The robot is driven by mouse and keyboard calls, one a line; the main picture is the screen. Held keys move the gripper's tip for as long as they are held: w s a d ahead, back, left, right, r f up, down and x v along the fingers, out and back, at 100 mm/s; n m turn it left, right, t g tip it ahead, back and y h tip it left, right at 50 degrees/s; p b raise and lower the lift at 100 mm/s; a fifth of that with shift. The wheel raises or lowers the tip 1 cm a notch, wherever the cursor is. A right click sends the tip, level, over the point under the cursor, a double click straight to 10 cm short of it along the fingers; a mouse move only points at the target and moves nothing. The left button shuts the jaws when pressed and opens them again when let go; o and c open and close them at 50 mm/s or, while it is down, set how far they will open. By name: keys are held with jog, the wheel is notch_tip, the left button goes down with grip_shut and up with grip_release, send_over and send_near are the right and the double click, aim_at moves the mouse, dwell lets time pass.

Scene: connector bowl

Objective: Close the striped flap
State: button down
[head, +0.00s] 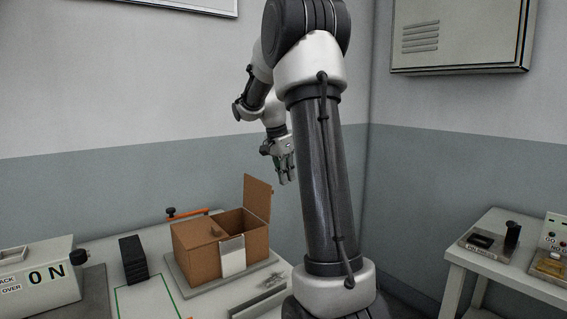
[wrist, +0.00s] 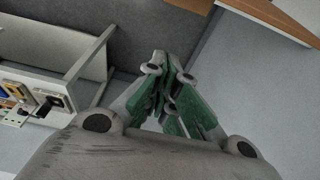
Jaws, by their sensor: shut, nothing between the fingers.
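A brown cardboard box (head: 198,254) stands on a grey board on the table, its top partly open. One flap (head: 258,196) stands upright at the box's right side; I cannot make out stripes on it. Another panel covers part of the top at the left. My gripper (head: 289,181) is shut and empty, in the air above and to the right of the upright flap, apart from it. In the wrist view its green-padded fingers (wrist: 166,62) are together. A brown edge (wrist: 272,18) shows at the wrist view's top right; I cannot tell which part it is.
A white label (head: 232,256) is on the box front. A black block (head: 133,260) stands left of the box, and an orange-handled tool (head: 188,214) lies behind it. A grey ON box (head: 38,276) is at far left. A second table (head: 497,264) stands at right, past a floor gap.

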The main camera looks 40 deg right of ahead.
jog(key=shift+w+a+f, duration=0.1)
jog(key=shift+a+f, duration=0.25)
jog(key=shift+a, duration=0.55)
jog(key=shift+a+f, duration=0.35)
jog(key=shift+a, duration=0.5)
